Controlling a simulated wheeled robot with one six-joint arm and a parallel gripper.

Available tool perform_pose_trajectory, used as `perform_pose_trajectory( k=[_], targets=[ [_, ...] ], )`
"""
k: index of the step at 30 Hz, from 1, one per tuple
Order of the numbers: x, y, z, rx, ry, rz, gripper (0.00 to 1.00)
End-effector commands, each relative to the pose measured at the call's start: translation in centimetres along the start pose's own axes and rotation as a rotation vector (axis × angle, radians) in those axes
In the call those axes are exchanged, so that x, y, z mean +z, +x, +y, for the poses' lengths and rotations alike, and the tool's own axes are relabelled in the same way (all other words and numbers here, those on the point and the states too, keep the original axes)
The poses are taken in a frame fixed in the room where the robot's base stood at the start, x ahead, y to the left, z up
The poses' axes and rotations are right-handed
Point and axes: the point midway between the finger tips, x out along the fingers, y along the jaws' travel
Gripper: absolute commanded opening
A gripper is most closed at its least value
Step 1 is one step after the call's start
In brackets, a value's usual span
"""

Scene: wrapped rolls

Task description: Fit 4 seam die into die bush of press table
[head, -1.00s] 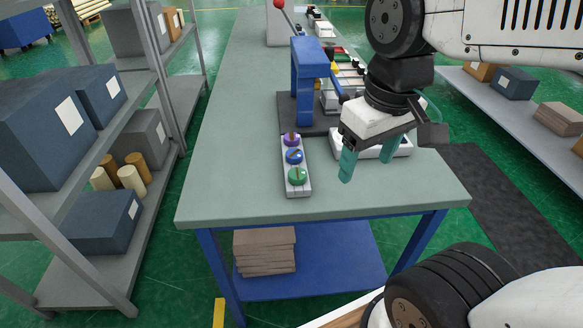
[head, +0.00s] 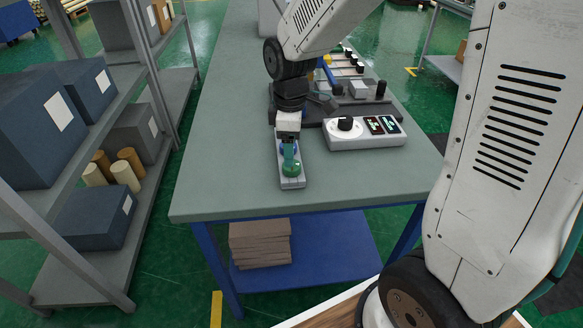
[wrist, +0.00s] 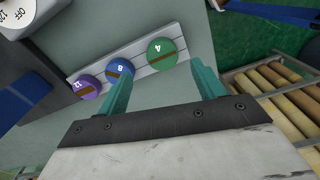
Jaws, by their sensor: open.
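The 4 seam die is a green disc marked 4 (wrist: 161,53); it sits at the near end of a pale rack (head: 292,184) and also shows in the head view (head: 292,168). A blue die marked 8 (wrist: 120,70) and a purple die marked 12 (wrist: 87,86) share the rack. My gripper (wrist: 160,74) is open and empty. Its teal fingers point down at the rack, and the green die appears between them in the wrist view. Whether they are level with the die, I cannot tell. The press's die bush is hidden behind my arm.
A dark base plate (head: 314,112) lies beyond the rack, and a blue press part (wrist: 22,97) shows in the wrist view. A white control box (head: 365,132) with a black knob stands right of the rack. The bench's near left surface (head: 225,190) is clear.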

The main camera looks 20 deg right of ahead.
Motion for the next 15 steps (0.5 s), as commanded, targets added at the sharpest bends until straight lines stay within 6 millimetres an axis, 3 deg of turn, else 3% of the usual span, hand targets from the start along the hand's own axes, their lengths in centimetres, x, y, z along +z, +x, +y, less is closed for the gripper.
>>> perform_pose_trajectory(
  k=[9,15],
  targets=[
    [0.4,4.4,-0.5,-0.002,0.002,-0.002,0.68],
    [0.4,5.0,-0.4,0.0,0.002,0.0,0.68]
  ],
)
